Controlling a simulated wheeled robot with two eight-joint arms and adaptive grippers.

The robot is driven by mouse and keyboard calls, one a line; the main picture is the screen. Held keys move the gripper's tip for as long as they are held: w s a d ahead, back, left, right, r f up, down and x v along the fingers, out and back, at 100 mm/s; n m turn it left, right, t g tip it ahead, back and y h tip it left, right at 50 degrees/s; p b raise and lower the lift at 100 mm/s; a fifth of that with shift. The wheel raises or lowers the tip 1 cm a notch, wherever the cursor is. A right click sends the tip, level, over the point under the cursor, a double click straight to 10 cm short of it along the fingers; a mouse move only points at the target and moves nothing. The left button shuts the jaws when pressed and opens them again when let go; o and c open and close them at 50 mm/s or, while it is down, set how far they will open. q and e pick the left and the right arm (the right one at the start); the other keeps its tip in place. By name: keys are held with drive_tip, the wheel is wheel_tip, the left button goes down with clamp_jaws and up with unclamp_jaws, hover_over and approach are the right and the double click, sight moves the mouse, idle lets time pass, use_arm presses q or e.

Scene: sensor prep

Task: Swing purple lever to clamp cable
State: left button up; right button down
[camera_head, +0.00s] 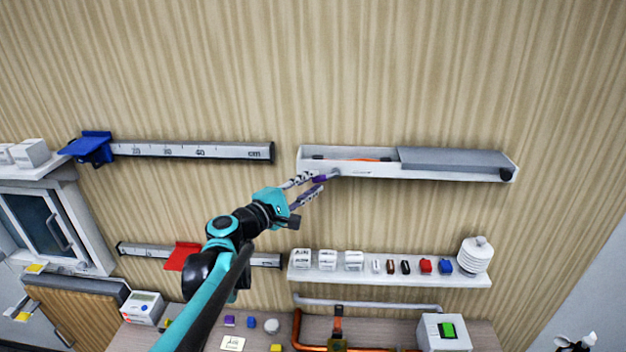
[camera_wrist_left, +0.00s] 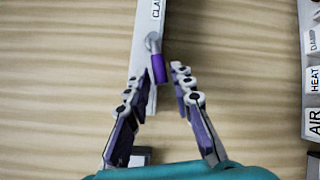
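The purple lever (camera_head: 320,178) sticks out from the lower left front of a long white wall tray (camera_head: 430,174) in the head view. In the left wrist view the purple lever (camera_wrist_left: 158,68) hangs from a grey pivot beside a partly seen "CLA…" label. My left gripper (camera_head: 311,186) reaches up to it. In the wrist view my left gripper (camera_wrist_left: 161,74) is open, its fingertips on either side of the lever, with small gaps showing. An orange cable (camera_head: 370,159) lies partly visible inside the tray; the grey cover hides the rest. My right gripper is not in view.
A lower shelf (camera_head: 390,276) holds labelled boxes, small coloured parts and a white ribbed shield (camera_head: 475,256). A ruler rail (camera_head: 190,150) with a blue slider is at upper left, another with a red slider (camera_head: 182,256) below. The wall above the tray is clear.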

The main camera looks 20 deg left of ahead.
use_arm(q)
drive_tip(key=shift+w+d, duration=0.25)
drive_tip(key=shift+w, duration=0.2)
clamp_jaws()
drive_tip(key=shift+r+m+g+p, duration=0.4)
drive_tip(key=shift+r+m+p, duration=0.15)
drive_tip(key=shift+p, duration=0.2)
drive_tip(key=shift+r+m+g+y+p, duration=0.3)
drive_tip(key=shift+m+g+y+p, duration=0.25)
drive_tip(key=shift+m, duration=0.1)
unclamp_jaws()
